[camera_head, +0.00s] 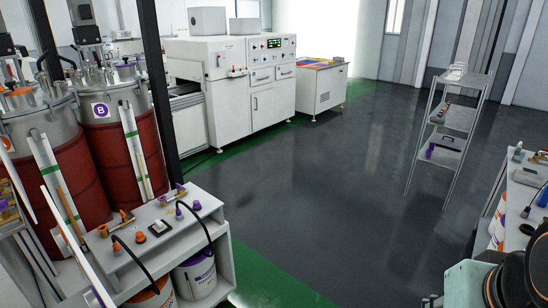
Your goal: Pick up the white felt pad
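A small white square (160,226) sits on a dark base on the light bench (122,250) at the lower left. It may be the white felt pad, but it is too small to tell its material. Orange fittings are to its left, and purple fittings and a black hose are to its right. No other thing in view can be clearly told as a felt pad. My gripper is not in view.
Red drums (122,150) with metal lids stand at the left. A white machine (235,85) stands at the back. A wire-frame shelf cart (455,120) is at the right. A cluttered bench (522,205) is at the right edge. The grey floor (320,180) between is clear.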

